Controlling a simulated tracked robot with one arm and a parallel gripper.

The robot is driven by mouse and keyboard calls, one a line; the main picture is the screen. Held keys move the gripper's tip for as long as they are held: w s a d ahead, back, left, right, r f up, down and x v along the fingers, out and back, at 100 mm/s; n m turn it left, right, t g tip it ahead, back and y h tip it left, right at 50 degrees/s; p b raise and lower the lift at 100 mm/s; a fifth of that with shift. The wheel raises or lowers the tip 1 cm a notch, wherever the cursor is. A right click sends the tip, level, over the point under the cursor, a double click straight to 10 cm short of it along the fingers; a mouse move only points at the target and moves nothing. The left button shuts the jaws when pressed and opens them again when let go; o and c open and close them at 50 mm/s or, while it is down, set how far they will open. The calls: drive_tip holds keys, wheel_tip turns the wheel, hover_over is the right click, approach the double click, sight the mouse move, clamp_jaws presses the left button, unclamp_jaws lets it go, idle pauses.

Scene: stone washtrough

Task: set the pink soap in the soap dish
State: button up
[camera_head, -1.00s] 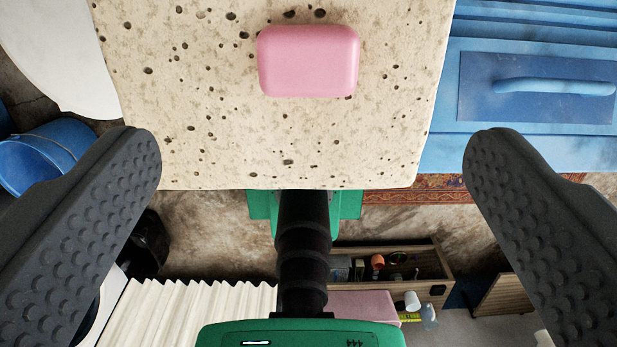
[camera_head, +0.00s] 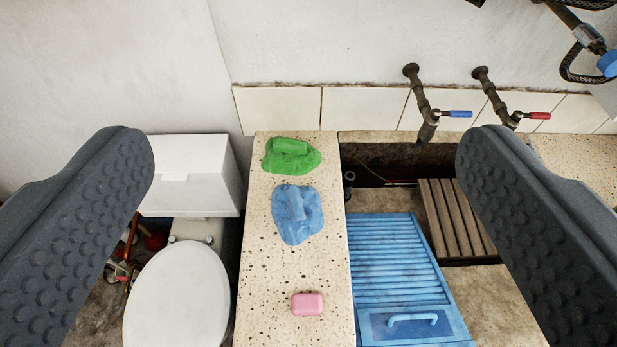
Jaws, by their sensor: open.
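The pink soap (camera_head: 307,304) lies flat near the front end of the speckled stone ledge (camera_head: 265,250), close to its right edge. My gripper (camera_head: 305,155) is open and empty. Its dark, dimpled fingers frame the left and right of the view, wide apart, and the soap lies below and between them in the picture, well clear of both. I cannot make out a soap dish for certain in this view.
A crumpled green cloth (camera_head: 290,156) and a blue cloth (camera_head: 297,214) lie farther back on the ledge. A blue washboard (camera_head: 398,262) leans in the trough at right, near a wooden slatted rack (camera_head: 458,218). Two taps (camera_head: 425,118) (camera_head: 497,103) jut from the wall. A toilet (camera_head: 178,295) stands left.

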drive_tip(key=r, duration=0.1)
drive_tip(key=s+r, duration=0.2)
drive_tip(key=shift+s+a+t, duration=0.1)
drive_tip(key=shift+a+t, duration=0.15)
drive_tip(key=shift+t, duration=0.15)
drive_tip(key=c, duration=0.4)
drive_tip(key=shift+o, duration=0.2)
drive_tip(key=w+a+f+n+g, duration=0.35)
drive_tip(key=w+f, duration=0.35)
drive_tip(key=f, duration=0.3)
drive_tip(key=n+g+h+p, duration=0.3)
drive_tip(key=n+g+h, duration=0.1)
drive_tip(key=n+g, duration=0.95)
hover_over(306, 303)
drive_tip(key=a, duration=0.3)
drive_tip(key=shift+n+t, duration=0.5)
drive_tip(key=shift+t, duration=0.3)
drive_tip(key=f, duration=4.9)
drive_tip(key=shift+s+d, duration=0.15)
drive_tip(key=shift+s, duration=0.2)
drive_tip(key=shift+w+x, duration=0.15)
drive_tip(key=shift+x, duration=1.4)
drive_tip(key=shift+w+x, duration=0.2)
drive_tip(key=shift+x, duration=1.3)
